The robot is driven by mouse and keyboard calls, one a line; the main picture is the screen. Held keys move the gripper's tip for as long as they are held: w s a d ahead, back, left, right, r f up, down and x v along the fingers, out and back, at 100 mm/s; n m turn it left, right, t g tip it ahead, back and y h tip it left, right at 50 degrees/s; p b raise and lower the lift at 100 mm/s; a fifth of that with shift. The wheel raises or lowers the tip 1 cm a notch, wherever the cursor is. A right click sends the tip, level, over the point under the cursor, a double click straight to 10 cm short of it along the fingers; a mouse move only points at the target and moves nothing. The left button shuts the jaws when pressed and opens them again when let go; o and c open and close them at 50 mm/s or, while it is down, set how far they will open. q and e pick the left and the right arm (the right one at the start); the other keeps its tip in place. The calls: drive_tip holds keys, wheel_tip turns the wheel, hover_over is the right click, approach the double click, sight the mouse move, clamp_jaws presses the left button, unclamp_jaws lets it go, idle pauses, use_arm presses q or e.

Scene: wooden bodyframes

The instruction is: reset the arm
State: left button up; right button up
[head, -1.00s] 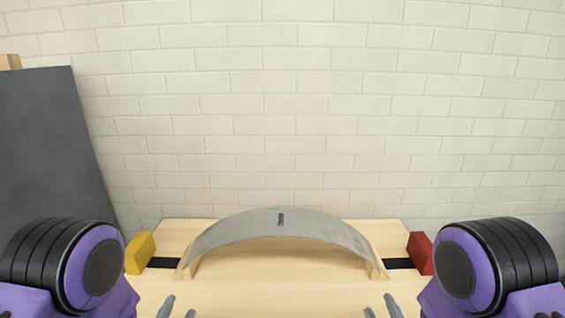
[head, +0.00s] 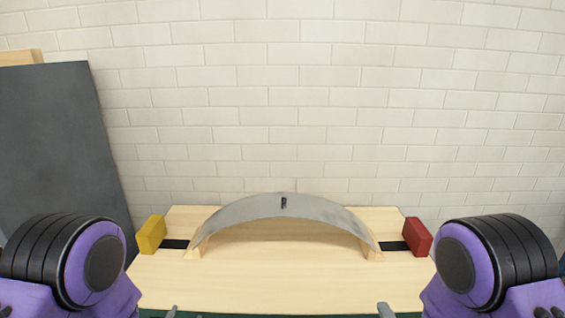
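My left gripper (head: 172,312) shows only as a grey fingertip at the bottom edge, left of centre. My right gripper (head: 386,310) shows only as a grey fingertip at the bottom edge, right of centre. The rest of both grippers is cut off by the frame, so their opening cannot be told. Both fingertips are apart from the curved grey sheet (head: 300,206), which arches over the wooden table (head: 270,280) on wooden supports.
A yellow block (head: 151,234) is at the table's left edge and a red block (head: 417,236) at its right, each beside a black strip. A dark panel (head: 55,150) leans at the left against the white brick wall (head: 320,100). The table's front is bare.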

use_arm(q)
drive_tip(key=s+a+f+n+g+y+p, duration=0.1)
drive_tip(key=s+a+f+n+g+p, duration=0.1)
drive_tip(key=s, duration=0.7)
drive_tip(key=s+a+f+n+g+y+p, duration=0.1)
drive_tip(key=s+a+f+n+g+p, duration=0.1)
drive_tip(key=s+f+n+g, duration=0.3)
drive_tip(key=s+a+f+n+g+y+p, duration=0.1)
drive_tip(key=s+a+f+n+g+p, duration=0.2)
drive_tip(key=s, duration=1)
drive_tip(key=f+n+g+p, duration=0.1)
drive_tip(key=n+g, duration=0.1)
drive_tip(key=shift+f+g+y, duration=0.15)
drive_tip(key=shift+g+y, duration=0.15)
use_arm(e)
drive_tip(key=s+d+f+n+g+h, duration=0.1)
drive_tip(key=s+d+f+n+g, duration=0.1)
drive_tip(key=s, duration=0.7)
drive_tip(key=s+d+f+n+g+h, duration=0.1)
drive_tip(key=s+d+f+n+g, duration=0.1)
drive_tip(key=s+f+n+g, duration=0.3)
drive_tip(key=s+d+f+n+g+h, duration=0.1)
drive_tip(key=s+f+n+g, duration=0.3)
drive_tip(key=s, duration=0.9)
drive_tip(key=shift+d+g, duration=0.8)
drive_tip(key=shift+d, duration=0.05)
